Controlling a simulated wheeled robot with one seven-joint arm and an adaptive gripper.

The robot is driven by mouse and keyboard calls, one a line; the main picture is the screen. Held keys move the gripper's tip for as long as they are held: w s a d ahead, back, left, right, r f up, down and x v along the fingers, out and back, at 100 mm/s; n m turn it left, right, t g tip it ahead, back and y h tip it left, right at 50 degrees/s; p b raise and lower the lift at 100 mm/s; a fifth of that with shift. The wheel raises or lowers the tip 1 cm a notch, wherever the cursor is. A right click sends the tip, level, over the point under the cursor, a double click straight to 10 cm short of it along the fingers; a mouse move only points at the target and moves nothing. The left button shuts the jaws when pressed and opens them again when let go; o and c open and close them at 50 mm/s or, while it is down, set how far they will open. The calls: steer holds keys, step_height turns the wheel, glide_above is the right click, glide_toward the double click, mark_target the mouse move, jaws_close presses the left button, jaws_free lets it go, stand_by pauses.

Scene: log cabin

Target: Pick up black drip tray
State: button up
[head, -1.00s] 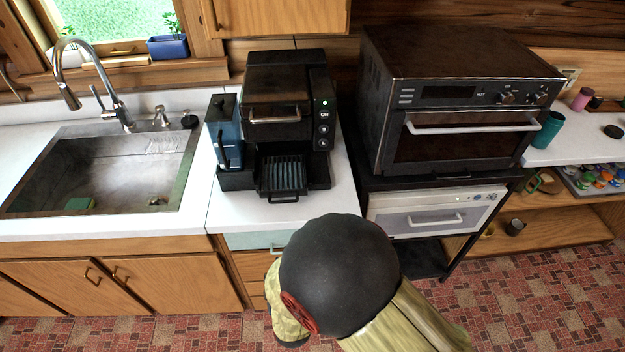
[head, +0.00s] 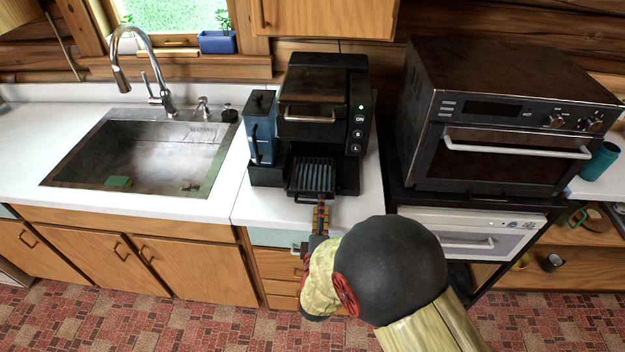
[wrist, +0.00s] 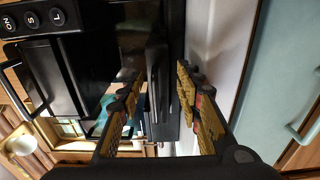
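The black drip tray (head: 312,175) is ribbed and juts from the lower front of the black coffee machine (head: 318,92). Its front handle faces me. My gripper (head: 321,212) is just in front of the tray, over the counter's front edge. In the wrist view my gripper (wrist: 158,92) has its fingers apart, with a thin dark edge, seemingly the drip tray (wrist: 155,68), between them and further forward. The fingers do not look closed on it. I cannot tell whether they touch it.
A blue water tank (head: 261,130) stands at the machine's left. The sink (head: 140,155) is further left and a dark oven (head: 500,115) is to the right. White counter (head: 250,205) lies clear beside the tray. Cabinets are below.

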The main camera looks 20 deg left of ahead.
mark_target(312, 181)
steer(key=shift+b+x, duration=0.9)
steer(key=shift+x, duration=1.95)
steer(key=shift+r, duration=0.2)
steer(key=shift+c, duration=1)
jaws_close()
